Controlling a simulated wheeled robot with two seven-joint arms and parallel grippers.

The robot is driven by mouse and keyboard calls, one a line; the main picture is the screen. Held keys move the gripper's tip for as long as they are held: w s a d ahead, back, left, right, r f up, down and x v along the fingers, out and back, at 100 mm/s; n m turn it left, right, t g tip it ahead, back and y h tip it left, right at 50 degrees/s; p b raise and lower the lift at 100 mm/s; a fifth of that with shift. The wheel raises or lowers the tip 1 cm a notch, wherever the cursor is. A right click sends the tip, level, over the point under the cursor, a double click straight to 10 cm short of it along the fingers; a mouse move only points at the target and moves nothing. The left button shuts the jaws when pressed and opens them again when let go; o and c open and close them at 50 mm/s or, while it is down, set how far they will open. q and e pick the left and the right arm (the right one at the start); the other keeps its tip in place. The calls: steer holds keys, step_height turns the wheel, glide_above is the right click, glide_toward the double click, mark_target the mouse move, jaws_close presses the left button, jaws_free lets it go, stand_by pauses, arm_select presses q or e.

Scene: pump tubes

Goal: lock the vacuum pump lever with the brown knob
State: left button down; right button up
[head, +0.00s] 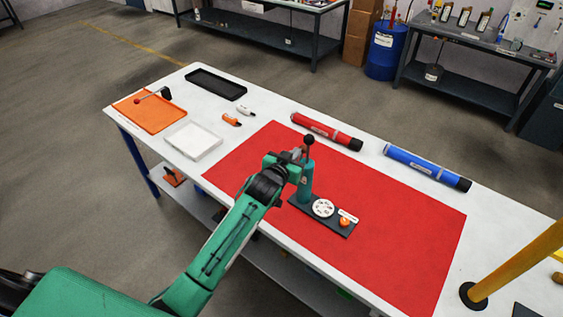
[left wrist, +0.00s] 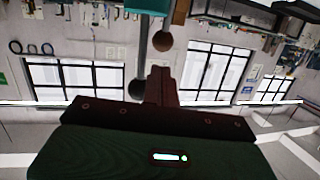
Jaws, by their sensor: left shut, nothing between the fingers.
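The green vacuum pump (head: 306,183) stands upright on a dark base plate (head: 335,228) on the red mat. A black ball knob (head: 309,140) tops a lever at the pump's upper end. My left gripper (head: 296,160) is at the pump's top, just left of and below this knob, and hides part of the pump head. In the left wrist view its fingers (left wrist: 160,75) are shut and empty. A brown ball knob (left wrist: 165,40) shows just past the fingertips, and a darker ball (left wrist: 138,88) is beside them. I cannot tell whether the fingers touch either. My right gripper is out of view.
The base also carries a white dial (head: 323,208) and an orange knob (head: 345,222). A red tube (head: 325,131) and a blue tube (head: 425,167) lie behind. A yellow post (head: 515,265) stands at right. The red mat (head: 400,250) is mostly clear.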

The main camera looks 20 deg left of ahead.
arm_select(q)
steer(key=s+a+r+b, duration=0.1)
steer(key=s+r+b, duration=0.2)
steer(key=s, duration=0.6)
step_height(320, 180, up, 2)
steer(key=shift+s+r, duration=0.15)
steer(key=shift+r, duration=0.1)
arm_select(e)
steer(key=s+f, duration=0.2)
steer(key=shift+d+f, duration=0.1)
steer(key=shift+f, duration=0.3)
arm_select(q)
steer(key=shift+a, duration=0.1)
